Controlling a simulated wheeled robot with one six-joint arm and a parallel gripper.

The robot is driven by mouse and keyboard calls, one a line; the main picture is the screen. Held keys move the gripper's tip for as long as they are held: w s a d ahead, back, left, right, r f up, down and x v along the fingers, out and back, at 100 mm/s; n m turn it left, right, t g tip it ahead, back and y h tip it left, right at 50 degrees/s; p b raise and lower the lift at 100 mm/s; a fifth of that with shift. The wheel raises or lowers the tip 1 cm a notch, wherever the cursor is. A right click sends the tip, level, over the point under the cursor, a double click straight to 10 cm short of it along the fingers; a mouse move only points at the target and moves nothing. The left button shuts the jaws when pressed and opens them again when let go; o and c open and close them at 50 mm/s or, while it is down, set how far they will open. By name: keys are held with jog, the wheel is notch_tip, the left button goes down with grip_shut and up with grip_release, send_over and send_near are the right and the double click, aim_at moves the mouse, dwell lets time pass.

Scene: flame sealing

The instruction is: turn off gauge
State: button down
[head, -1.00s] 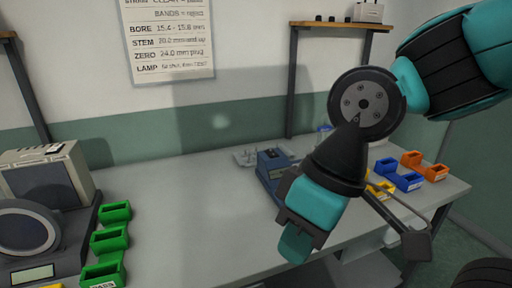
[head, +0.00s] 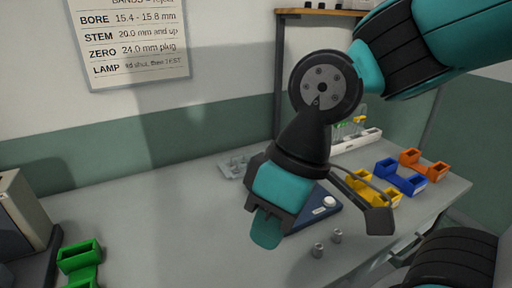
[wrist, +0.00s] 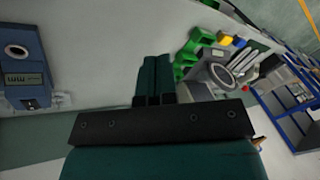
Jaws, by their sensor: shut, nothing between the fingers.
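The blue gauge (head: 318,212) lies on the bench in the head view, largely hidden behind my gripper, with a white round part showing on its right. In the wrist view the gauge (wrist: 22,65) is at the left edge, with a pale ring and a small display marked "mm"; whether the display is lit I cannot tell. My gripper (head: 266,232) is shut and empty, pointing down in front of the gauge in the head view. Its closed fingers (wrist: 153,80) stand to the right of the gauge in the wrist view, apart from it.
Two small metal cylinders (head: 327,243) stand on the bench near the gauge. Yellow (head: 361,190), blue (head: 399,177) and orange (head: 424,165) bins are to the right. A clear tray (head: 235,166) lies behind. Green bins (head: 80,262) are at left; the bench between is clear.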

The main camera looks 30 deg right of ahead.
jog(key=w+d+r+n+t+h+p, duration=0.1)
jog(key=w+d+r+n+p, duration=0.15)
jog(key=w, duration=0.65)
jog(key=w+d+r+n+h+p, duration=0.1)
jog(key=w+d+n, duration=0.15)
jog(key=w, duration=0.55)
jog(key=w+d+f+n+h+p, duration=0.1)
jog(key=w+d+f+n, duration=0.1)
jog(key=w+d, duration=0.5)
jog(key=w+d+f+n+h+p, duration=0.1)
jog(key=w+d+n, duration=0.3)
jog(key=w+d, duration=0.4)
jog(key=w+f+p, duration=0.1)
jog(key=w, duration=0.1)
jog(key=shift+w+d+f+p, duration=0.25)
jog(key=shift+w+d+p, duration=0.05)
jog(key=shift+w, duration=0.1)
jog(key=f+p, duration=0.1)
jog(key=f, duration=0.3)
jog(key=w+f+p, duration=0.1)
jog(key=f+p, duration=0.1)
jog(key=f, duration=0.3)
jog(key=f+p, duration=0.2)
jog(key=f, duration=0.3)
jog(key=shift+w, duration=0.35)
